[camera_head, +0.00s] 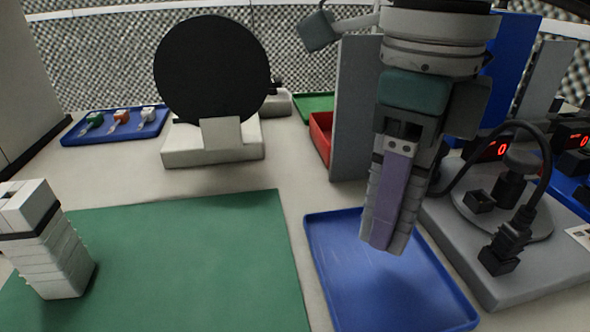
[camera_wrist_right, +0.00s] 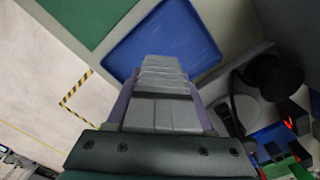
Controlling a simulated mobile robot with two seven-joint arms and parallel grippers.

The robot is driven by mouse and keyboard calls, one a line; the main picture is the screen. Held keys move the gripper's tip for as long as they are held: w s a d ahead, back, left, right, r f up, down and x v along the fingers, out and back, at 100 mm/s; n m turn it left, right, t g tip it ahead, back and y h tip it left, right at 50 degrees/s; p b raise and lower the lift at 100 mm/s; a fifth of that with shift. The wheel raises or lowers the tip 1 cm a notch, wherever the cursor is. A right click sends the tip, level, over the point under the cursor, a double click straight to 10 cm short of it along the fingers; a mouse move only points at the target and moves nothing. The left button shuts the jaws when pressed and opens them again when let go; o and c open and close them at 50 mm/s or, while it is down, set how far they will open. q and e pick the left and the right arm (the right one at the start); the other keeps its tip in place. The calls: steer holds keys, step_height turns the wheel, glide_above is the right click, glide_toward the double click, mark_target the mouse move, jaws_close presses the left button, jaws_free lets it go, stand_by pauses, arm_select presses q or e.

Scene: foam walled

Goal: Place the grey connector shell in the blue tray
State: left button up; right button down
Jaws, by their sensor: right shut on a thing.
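My right gripper (camera_head: 392,240) points down over the blue tray (camera_head: 345,290), its fingertips above the tray's floor. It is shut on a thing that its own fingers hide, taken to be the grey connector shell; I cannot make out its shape. In the right wrist view the ridged fingers (camera_wrist_right: 165,65) point at the blue tray (camera_wrist_right: 175,35), with purple showing along their sides. The visible part of the tray is empty. My left gripper (camera_head: 65,290) hangs at the left edge over the green mat; whether its jaws are open does not show.
The green mat (camera_head: 190,260) lies left of the tray. A grey board (camera_head: 500,270) with black connectors and a looping cable stands close on the right. Behind are a grey upright panel (camera_head: 355,110), a black disc on a stand (camera_head: 210,70), and a small blue tray (camera_head: 115,133) with coloured parts.

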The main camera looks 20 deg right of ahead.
steer(key=shift+f, duration=2.35)
steer(key=shift+b, duration=0.3)
steer(key=shift+f, duration=0.2)
steer(key=shift+c, duration=1.4)
jaws_free()
steer(key=shift+r, duration=0.1)
